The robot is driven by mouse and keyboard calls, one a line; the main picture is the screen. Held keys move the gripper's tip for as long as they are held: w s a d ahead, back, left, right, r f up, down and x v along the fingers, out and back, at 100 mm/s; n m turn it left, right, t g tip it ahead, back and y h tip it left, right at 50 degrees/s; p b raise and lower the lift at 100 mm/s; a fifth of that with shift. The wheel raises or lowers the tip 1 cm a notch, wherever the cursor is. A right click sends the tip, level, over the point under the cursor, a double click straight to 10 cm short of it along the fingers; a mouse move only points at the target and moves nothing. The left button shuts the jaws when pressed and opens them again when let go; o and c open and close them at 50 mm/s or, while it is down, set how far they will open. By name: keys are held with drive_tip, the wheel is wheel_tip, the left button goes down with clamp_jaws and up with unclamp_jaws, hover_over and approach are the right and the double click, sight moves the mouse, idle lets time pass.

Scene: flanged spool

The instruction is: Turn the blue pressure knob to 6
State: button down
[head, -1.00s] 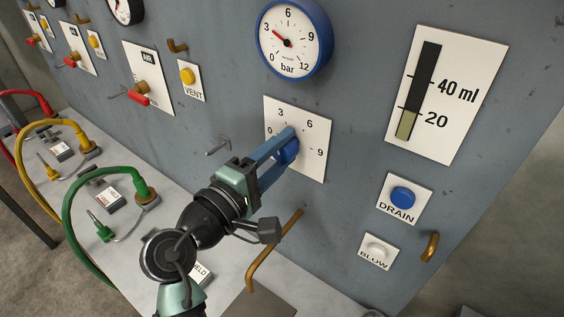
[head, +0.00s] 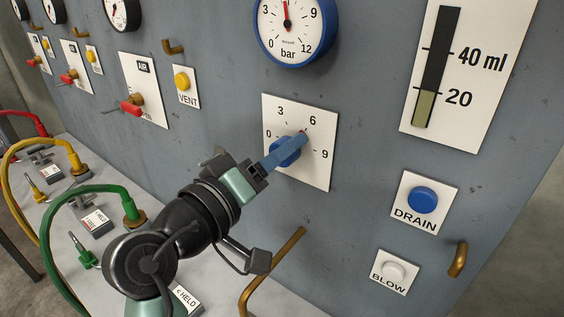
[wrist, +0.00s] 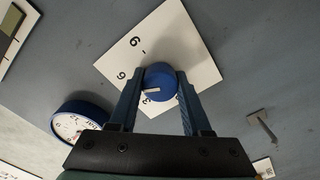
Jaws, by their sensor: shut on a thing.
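The blue pressure knob (head: 281,153) sits on a white dial plate (head: 320,170) marked 0, 3, 6 and 9. My gripper (head: 292,147) reaches it from the lower left and partly hides it in the head view. In the wrist view the two fingers of my gripper (wrist: 160,76) are shut on opposite sides of the knob (wrist: 163,78). The knob's white mark (wrist: 152,89) points left in that view, close to the 6 and slightly toward the 3. The blue-rimmed bar gauge (head: 296,43) has its red needle pointing almost straight up; its top is cut off.
A brown bent pipe (head: 268,272) stands below the plate. The blue DRAIN button (head: 423,200) and white BLOW button (head: 392,271) are to the lower right. A red-handled AIR valve (head: 132,107) and yellow VENT button (head: 182,81) are to the left.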

drive_tip(key=shift+f+m, duration=0.1)
drive_tip(key=shift+m, duration=0.2)
idle(0.4)
drive_tip(key=shift+c, duration=1.8)
unclamp_jaws()
drive_tip(key=b+v, duration=0.2)
drive_tip(key=v, duration=1.1)
